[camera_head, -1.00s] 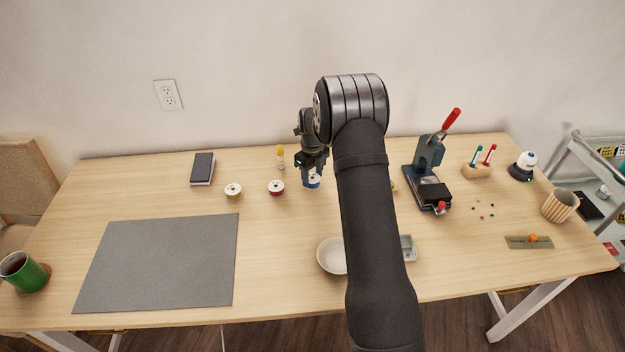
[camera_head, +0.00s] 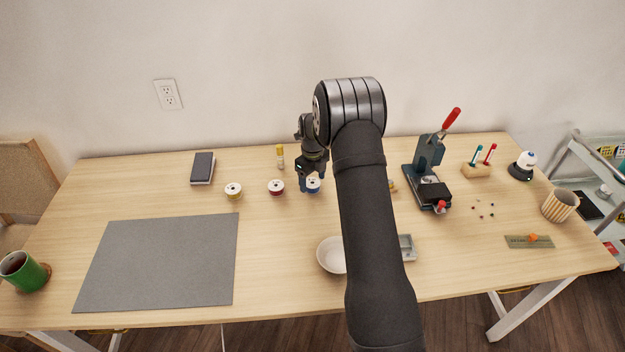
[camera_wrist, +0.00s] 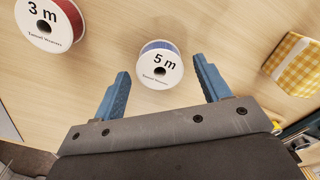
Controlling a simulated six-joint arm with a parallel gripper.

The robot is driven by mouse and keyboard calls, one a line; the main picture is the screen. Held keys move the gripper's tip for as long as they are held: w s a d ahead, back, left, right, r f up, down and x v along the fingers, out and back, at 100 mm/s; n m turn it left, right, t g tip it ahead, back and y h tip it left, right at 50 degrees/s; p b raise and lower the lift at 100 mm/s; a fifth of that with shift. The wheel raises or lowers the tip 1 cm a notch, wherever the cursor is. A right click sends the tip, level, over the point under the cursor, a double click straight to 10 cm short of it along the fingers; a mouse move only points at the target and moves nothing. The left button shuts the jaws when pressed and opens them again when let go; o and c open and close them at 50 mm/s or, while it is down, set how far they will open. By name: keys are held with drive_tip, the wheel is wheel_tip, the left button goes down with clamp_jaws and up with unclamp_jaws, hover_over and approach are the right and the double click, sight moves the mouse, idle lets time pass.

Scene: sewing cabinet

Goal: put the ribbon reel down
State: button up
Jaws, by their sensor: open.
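A blue ribbon reel (camera_head: 313,186) with a white face stands on the table at the right end of a row of reels. In the wrist view the reel (camera_wrist: 160,62) reads "5 m" and lies just beyond and between the fingertips, with a gap on both sides. My gripper (camera_head: 308,186) is open and points down at the reel; its blue fingers (camera_wrist: 162,85) hold nothing. A red reel (camera_head: 276,188), marked "3 m" in the wrist view (camera_wrist: 48,22), is to the left. A reel with a yellowish ribbon (camera_head: 233,191) is farther left.
A yellow-topped bottle (camera_head: 280,157) stands behind the reels. A white bowl (camera_head: 332,254) and a grey tray (camera_head: 407,247) are in front, partly behind my arm. A press (camera_head: 428,175) stands right. A grey mat (camera_head: 160,262) lies left. A yellow checked item (camera_wrist: 298,66) is near my gripper.

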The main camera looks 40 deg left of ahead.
wheel_tip(320, 180, up, 12)
idle(0.4)
drive_tip(key=shift+f, duration=0.1)
wheel_tip(320, 180, down, 12)
drive_tip(key=shift+f, duration=0.1)
drive_tip(key=shift+r, duration=1.85)
